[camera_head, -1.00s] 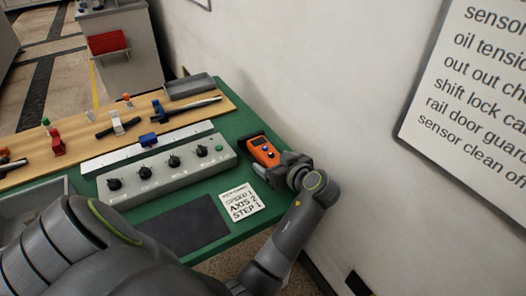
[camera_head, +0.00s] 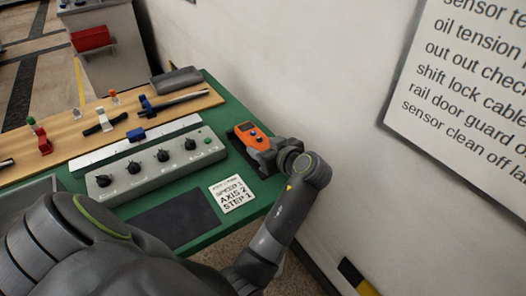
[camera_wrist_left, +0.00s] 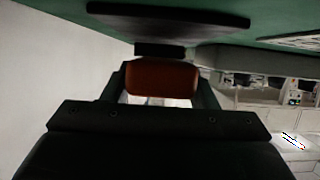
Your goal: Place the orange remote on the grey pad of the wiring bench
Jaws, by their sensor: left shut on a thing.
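My left gripper (camera_head: 264,150) is shut on the orange remote (camera_head: 252,134), at the right end of the green bench. The remote has a dark screen and a blue button. It is over or on a small dark pad (camera_head: 235,139); whether they touch is unclear. In the left wrist view the remote's orange end (camera_wrist_left: 162,78) sits between the fingers, with a dark flat pad (camera_wrist_left: 170,17) beyond it. A larger dark grey pad (camera_head: 175,219) lies flat and bare at the bench's front. My right gripper is not in view.
A grey control box (camera_head: 155,167) with several black knobs stands left of the remote. A white printed card (camera_head: 232,193) lies between the remote and the larger pad. A wooden strip (camera_head: 75,128) with tools runs behind. The wall (camera_head: 300,90) is close on the right.

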